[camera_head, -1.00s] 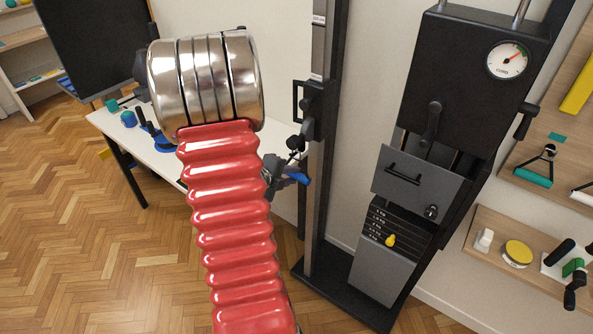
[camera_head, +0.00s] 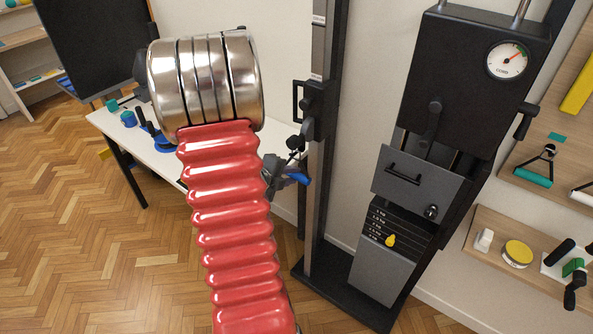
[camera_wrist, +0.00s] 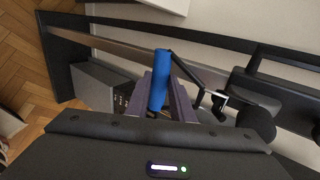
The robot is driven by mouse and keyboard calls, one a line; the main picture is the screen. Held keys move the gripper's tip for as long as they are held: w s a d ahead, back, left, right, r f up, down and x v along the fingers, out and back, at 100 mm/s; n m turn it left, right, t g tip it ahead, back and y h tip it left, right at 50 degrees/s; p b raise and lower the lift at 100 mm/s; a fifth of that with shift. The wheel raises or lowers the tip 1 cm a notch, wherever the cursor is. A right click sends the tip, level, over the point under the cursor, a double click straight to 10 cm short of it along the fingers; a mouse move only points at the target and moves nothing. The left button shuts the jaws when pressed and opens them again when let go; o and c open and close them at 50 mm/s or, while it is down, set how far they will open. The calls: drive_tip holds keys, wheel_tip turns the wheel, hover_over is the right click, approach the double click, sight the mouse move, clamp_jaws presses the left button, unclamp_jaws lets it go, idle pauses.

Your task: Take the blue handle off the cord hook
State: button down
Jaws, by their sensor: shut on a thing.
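The blue handle (camera_head: 298,178) is by the dark upright column of the cable machine, below its black carriage (camera_head: 313,110). My gripper (camera_head: 285,176) is shut on it, partly hidden behind my red arm. In the wrist view the blue handle (camera_wrist: 160,80) stands between the two purple-grey fingers of my gripper (camera_wrist: 161,97). A dark strap runs from the handle's top end towards a small metal hook (camera_wrist: 219,98) beside a round black ball (camera_wrist: 257,123). Whether the strap is still joined to the hook is too small to tell.
The dark column (camera_head: 322,190) stands close on the right of my gripper. A white table (camera_head: 165,160) with small items is behind my arm. Parquet floor lies open at lower left.

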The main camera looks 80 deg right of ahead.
drive_tip(key=shift+a+r, duration=0.15)
drive_tip(key=shift+r, duration=0.2)
idle(0.5)
drive_tip(key=shift+w+a+r, duration=0.25)
drive_tip(key=shift+a+r, duration=0.15)
drive_tip(key=shift+r, duration=0.15)
idle(1.0)
drive_tip(key=shift+w+a, duration=0.1)
drive_tip(key=shift+w+a+r, duration=0.1)
drive_tip(key=shift+w+a, duration=0.15)
drive_tip(key=shift+a, duration=0.3)
drive_tip(key=shift+w+a+r, duration=0.1)
drive_tip(key=shift+w+a, duration=0.1)
drive_tip(key=shift+a, duration=0.3)
drive_tip(key=shift+w+a+f, duration=0.1)
drive_tip(key=shift+w+a, duration=0.1)
drive_tip(key=shift+a, duration=0.4)
drive_tip(key=shift+a, duration=0.1)
drive_tip(key=w+a, duration=0.3)
drive_tip(key=a, duration=0.5)
drive_tip(key=shift+w, duration=0.25)
idle(0.4)
drive_tip(key=shift+w+a+f, duration=0.1)
drive_tip(key=shift+a+f, duration=0.05)
drive_tip(key=shift+a, duration=0.05)
drive_tip(key=w+a+f+h, duration=0.2)
drive_tip(key=a+f, duration=0.1)
drive_tip(key=a, duration=0.2)
drive_tip(key=shift+f+g, duration=0.4)
idle(0.9)
